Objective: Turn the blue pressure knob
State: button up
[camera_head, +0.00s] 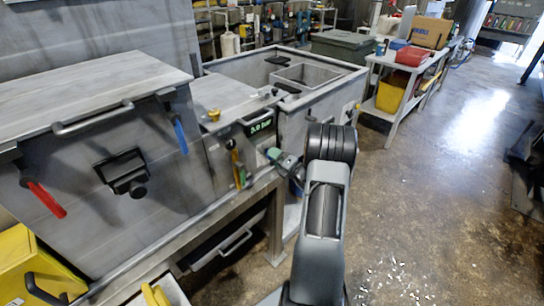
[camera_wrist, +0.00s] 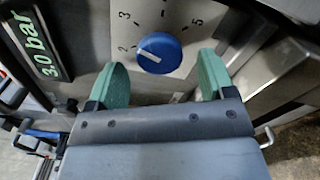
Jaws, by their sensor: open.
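The blue pressure knob (camera_wrist: 159,53) shows in the wrist view on a grey metal panel, with a white pointer line on its face. Numbers 2, 3 and 5 can be read around it. My gripper (camera_wrist: 162,72) is open, its two green fingers on the left and right below the knob, with a gap to each side. I cannot tell how far the fingertips are from the panel. In the head view my gripper (camera_head: 284,160) is at the panel, and the knob is not clearly visible.
The compactor (camera_head: 110,175) has a red lever (camera_head: 45,200) and a blue lever (camera_head: 180,135). A yellow knob (camera_head: 214,115) sits on the housing beside the display. An open metal bin (camera_head: 330,105) stands behind my arm.

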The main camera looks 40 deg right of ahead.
jog(key=s+d, duration=0.2)
jog(key=s, duration=0.8)
jog(key=shift+s+b, duration=0.25)
jog(key=shift+b, duration=0.05)
jog(key=s+a+f+n+g+y, duration=0.1)
jog(key=s+a+n+g+y, duration=0.25)
jog(key=a+n+g, duration=0.65)
jog(key=s+a+f+n+g+y, duration=0.1)
jog(key=s+a+n+g+y, duration=0.2)
jog(key=a+n, duration=0.8)
jog(key=s+a+r+n+h+p, duration=0.1)
jog(key=a+r+n+h, duration=0.3)
jog(key=r+n, duration=0.4)
jog(key=s+a+r+n+g+h+p, duration=0.1)
jog(key=s+a+r+n+h, duration=0.3)
jog(key=n, duration=1.4)
notch_tip(320, 180, up, 4)
jog(key=shift+s+a+r+h+p, duration=0.1)
jog(key=shift+s+a+h+p, duration=0.2)
jog(key=shift+h+p, duration=0.5)
